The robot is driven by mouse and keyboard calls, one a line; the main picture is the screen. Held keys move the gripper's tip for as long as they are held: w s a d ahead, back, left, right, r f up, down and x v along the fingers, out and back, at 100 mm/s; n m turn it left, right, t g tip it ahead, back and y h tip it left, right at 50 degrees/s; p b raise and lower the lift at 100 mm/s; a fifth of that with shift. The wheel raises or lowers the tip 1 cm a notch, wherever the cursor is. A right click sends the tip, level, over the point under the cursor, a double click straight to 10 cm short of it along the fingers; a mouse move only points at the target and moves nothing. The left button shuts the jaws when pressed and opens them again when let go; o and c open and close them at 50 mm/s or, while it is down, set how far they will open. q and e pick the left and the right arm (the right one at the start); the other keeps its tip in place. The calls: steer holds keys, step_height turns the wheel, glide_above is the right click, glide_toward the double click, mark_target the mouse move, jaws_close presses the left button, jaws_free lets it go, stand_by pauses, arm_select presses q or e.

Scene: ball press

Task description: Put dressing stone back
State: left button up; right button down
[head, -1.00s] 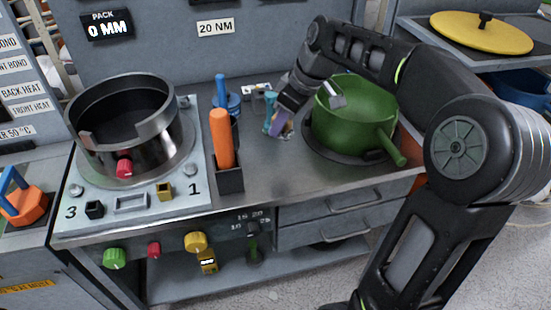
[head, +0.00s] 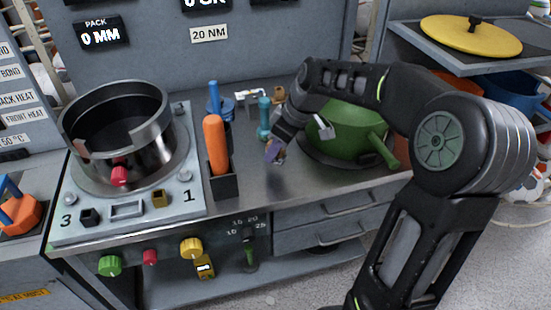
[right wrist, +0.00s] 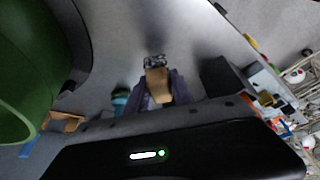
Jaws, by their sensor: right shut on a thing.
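My right gripper (head: 275,152) reaches over the steel bench top between the orange-handled tool and the green pot, its purple fingertips low. In the right wrist view the gripper (right wrist: 157,88) is shut on a tan block (right wrist: 158,84), which looks like the dressing stone. A grey, speckled piece shows at its far end. In the head view the stone is mostly hidden by the fingers. I cannot tell whether it touches the bench. My left gripper is not in view.
A green pot (head: 347,135) stands close right of the gripper. An orange-handled tool (head: 215,143) stands in a dark holder (head: 223,186) to the left. A teal tool (head: 264,115) and a blue one (head: 214,103) stand behind. Bare bench (head: 285,185) lies in front.

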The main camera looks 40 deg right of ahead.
mark_target(276, 160)
steer(key=shift+f, duration=1.75)
steer(key=shift+f, duration=0.1)
steer(key=c, duration=1.1)
jaws_free()
steer(key=v, duration=1.2)
